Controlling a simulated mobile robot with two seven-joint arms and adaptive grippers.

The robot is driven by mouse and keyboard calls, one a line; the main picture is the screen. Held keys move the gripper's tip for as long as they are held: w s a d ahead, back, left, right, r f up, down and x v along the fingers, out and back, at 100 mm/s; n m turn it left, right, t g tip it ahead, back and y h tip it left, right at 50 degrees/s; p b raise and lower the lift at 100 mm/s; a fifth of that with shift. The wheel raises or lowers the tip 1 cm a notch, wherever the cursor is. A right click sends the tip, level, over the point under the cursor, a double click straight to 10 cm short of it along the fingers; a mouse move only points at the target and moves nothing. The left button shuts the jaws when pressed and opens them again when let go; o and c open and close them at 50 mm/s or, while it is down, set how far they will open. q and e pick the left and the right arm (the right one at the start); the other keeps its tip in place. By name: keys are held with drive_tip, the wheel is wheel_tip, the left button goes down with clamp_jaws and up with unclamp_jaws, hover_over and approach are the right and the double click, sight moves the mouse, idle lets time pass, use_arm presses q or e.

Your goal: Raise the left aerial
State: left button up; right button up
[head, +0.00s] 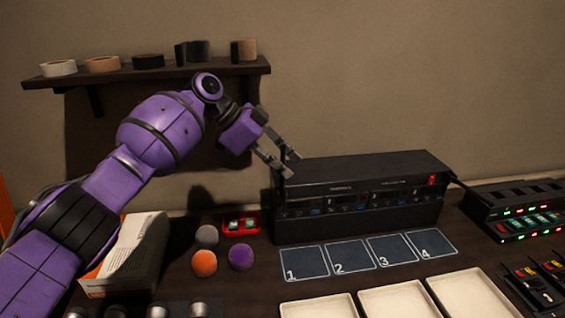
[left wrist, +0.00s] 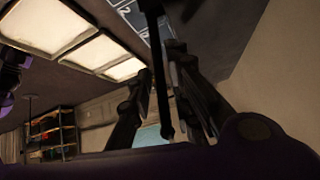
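A black radio receiver unit (head: 365,205) stands on the desk, with a row of small displays and a red switch at its right end. My left gripper (head: 290,167) is at the unit's left end, just above its top left corner, with its two fingers apart. In the left wrist view a thin dark rod (left wrist: 158,75), which looks like the left aerial, runs between the open fingers (left wrist: 162,85). I cannot tell whether either finger touches it. The aerial is not clear in the head view. My right gripper is not in view.
Numbered pads (head: 304,263) and white trays (head: 395,300) lie in front of the unit. Foam balls (head: 204,264), a red tray (head: 241,229) and a white box (head: 135,250) are at left. A shelf (head: 150,75) with tape rolls is behind my arm. A charger rack (head: 520,215) stands right.

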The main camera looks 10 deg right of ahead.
use_arm(q)
drive_tip(key=shift+o, duration=0.4)
drive_tip(key=shift+w+r, duration=0.1)
drive_tip(key=shift+r, duration=0.05)
drive_tip(key=shift+a+r, duration=0.15)
drive_tip(key=shift+r, duration=0.05)
drive_tip(key=v, duration=1.1)
drive_tip(key=shift+a, duration=0.25)
drive_tip(key=shift+r, duration=0.1)
